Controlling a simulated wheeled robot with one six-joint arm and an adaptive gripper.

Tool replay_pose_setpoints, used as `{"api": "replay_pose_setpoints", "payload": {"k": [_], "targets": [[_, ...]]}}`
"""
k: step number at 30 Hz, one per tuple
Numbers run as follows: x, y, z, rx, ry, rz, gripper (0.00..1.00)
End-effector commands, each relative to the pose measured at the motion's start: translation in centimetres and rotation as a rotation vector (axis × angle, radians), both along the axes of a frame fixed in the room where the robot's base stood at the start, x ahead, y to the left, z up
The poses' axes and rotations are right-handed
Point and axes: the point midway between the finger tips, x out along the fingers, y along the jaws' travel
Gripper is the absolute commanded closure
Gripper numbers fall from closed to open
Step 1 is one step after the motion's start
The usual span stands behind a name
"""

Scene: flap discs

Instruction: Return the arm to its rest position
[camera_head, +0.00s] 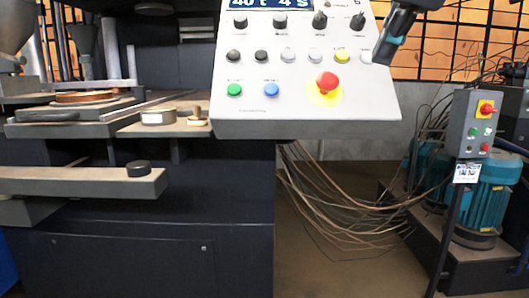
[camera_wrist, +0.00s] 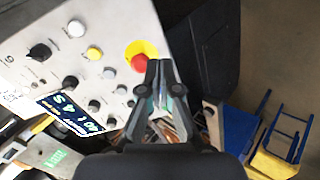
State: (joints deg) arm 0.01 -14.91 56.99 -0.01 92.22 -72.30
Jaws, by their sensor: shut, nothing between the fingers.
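My gripper (camera_head: 385,52) shows at the top right of the head view, in front of the upper right edge of a light grey control panel (camera_head: 300,105). In the wrist view the fingers of my gripper (camera_wrist: 159,64) are together and empty, and overlap the panel's edge near the red emergency button (camera_wrist: 139,63). That button, on a yellow ring, also shows in the head view (camera_head: 327,82), to the lower left of the gripper. I cannot tell how far the fingertips are from the panel.
The panel bears black knobs, small buttons and a display (camera_head: 272,4). A dark machine (camera_head: 150,240) with discs on its ledges stands at left. Loose cables (camera_head: 345,205), a small control post (camera_head: 474,125) and teal motors (camera_head: 485,205) are at right. A blue frame (camera_wrist: 287,130) shows in the wrist view.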

Motion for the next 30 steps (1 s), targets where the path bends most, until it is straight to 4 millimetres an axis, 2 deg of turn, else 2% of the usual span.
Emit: {"api": "replay_pose_setpoints", "payload": {"k": [8, 14, 20, 27, 30], "targets": [[0.7, 0.0, -9.2, 0.214, 0.079, -0.226, 1.0], [0.2, 0.0, -17.5, 0.367, 0.133, -0.41, 1.0], [-1.6, 0.0, -26.7, 0.51, 0.185, -0.604, 1.0], [-5.1, 0.0, -38.2, 0.662, 0.236, -0.841, 1.0], [-6.5, 0.0, -41.9, 0.709, 0.249, -0.918, 1.0]]}}
